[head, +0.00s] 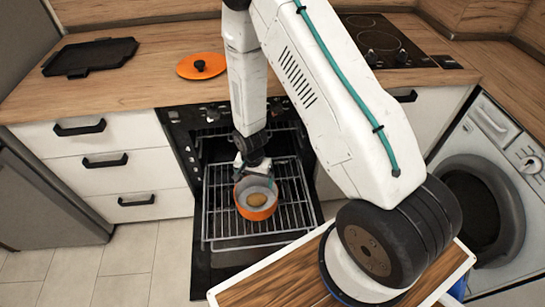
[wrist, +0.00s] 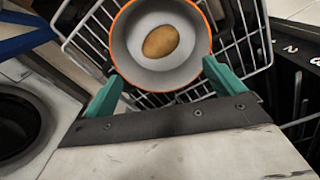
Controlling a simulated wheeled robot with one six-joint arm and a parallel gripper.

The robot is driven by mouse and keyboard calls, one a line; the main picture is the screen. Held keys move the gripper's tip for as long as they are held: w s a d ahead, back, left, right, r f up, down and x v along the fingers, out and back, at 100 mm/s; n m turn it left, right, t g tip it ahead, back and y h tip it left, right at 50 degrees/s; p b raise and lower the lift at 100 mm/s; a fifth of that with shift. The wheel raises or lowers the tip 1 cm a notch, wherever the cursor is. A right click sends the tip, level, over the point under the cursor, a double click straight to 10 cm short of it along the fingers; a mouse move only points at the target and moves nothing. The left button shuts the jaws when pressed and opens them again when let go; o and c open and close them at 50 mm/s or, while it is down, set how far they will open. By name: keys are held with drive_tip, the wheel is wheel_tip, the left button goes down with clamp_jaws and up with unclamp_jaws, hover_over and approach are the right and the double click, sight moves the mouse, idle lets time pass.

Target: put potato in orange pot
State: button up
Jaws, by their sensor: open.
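The orange pot (head: 257,212) stands on the pulled-out oven rack, with a light grey inside. It also shows in the wrist view (wrist: 136,70). The brown potato (head: 257,199) lies inside the pot on its bottom, and it is plain in the wrist view (wrist: 161,41). My gripper (head: 255,172) is just above and behind the pot. In the wrist view my gripper's teal fingers (wrist: 163,83) are spread apart at the pot's near rim, with nothing between them but the pot edge beyond. I cannot tell whether the fingers touch the rim.
The wire oven rack (head: 222,217) sticks out over the open oven door. An orange lid (head: 202,66) and a black griddle tray (head: 90,57) lie on the wooden counter. A black cooktop (head: 385,42) is at the right. A washing machine (head: 492,190) stands at the far right.

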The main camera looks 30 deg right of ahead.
drive_tip(key=s+d+r+n, duration=0.1)
drive_tip(key=s+r+n, duration=0.1)
drive_tip(key=r, duration=1.4)
drive_tip(key=s+d+r+n, duration=0.1)
drive_tip(key=r+n, duration=0.1)
drive_tip(key=r, duration=1.3)
drive_tip(key=s+r+n, duration=0.2)
drive_tip(key=s+r, duration=0.6)
drive_tip(key=s, duration=0.2)
drive_tip(key=s+d+r+n+t, duration=0.1)
drive_tip(key=s+r+n, duration=0.2)
drive_tip(key=s+r, duration=0.5)
drive_tip(key=s, duration=0.3)
